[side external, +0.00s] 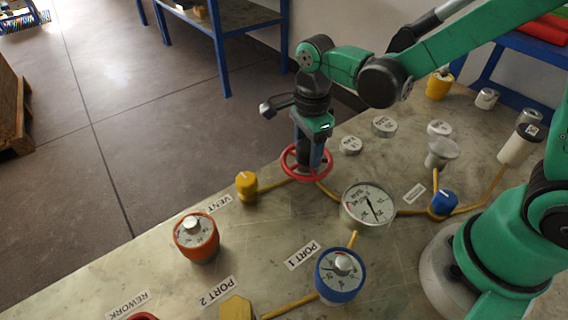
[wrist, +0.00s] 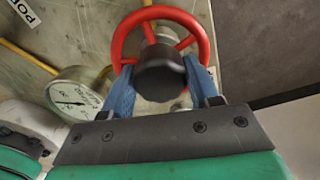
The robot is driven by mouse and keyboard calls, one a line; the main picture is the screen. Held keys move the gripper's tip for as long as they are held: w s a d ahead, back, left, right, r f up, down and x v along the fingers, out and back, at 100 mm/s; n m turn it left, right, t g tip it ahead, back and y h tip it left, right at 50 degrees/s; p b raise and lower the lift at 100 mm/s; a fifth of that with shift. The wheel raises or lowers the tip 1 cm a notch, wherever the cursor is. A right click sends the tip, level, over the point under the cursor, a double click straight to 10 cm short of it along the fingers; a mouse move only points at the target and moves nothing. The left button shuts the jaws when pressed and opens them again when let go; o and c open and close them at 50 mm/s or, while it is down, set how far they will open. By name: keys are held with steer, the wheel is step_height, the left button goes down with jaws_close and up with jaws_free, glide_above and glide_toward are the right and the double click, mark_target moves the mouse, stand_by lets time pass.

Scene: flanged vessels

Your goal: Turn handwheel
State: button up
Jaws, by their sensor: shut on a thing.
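The red handwheel (side external: 292,171) sits on the bench, with pipes running out on both sides. The two blue fingers of my gripper (wrist: 165,85) reach to the wheel, one on each side of a dark round knob (wrist: 160,72). They are shut on the handwheel; the exact contact points are partly hidden.
A pressure gauge (side external: 368,207) stands right of the wheel, close to my arm. A yellow fitting (side external: 246,185) is on its left. An orange-rimmed dial (side external: 196,237) and a blue-rimmed dial (side external: 340,275) stand nearer the front. Loose round caps (side external: 384,126) lie behind.

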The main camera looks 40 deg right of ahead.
mark_target(309, 144)
steer(key=m, duration=0.6)
steer(key=shift+m, duration=0.3)
stand_by(0.4)
steer(key=o, duration=1.3)
steer(key=shift+c, duration=0.2)
steer(key=shift+r, duration=0.1)
steer(key=shift+r, duration=2.75)
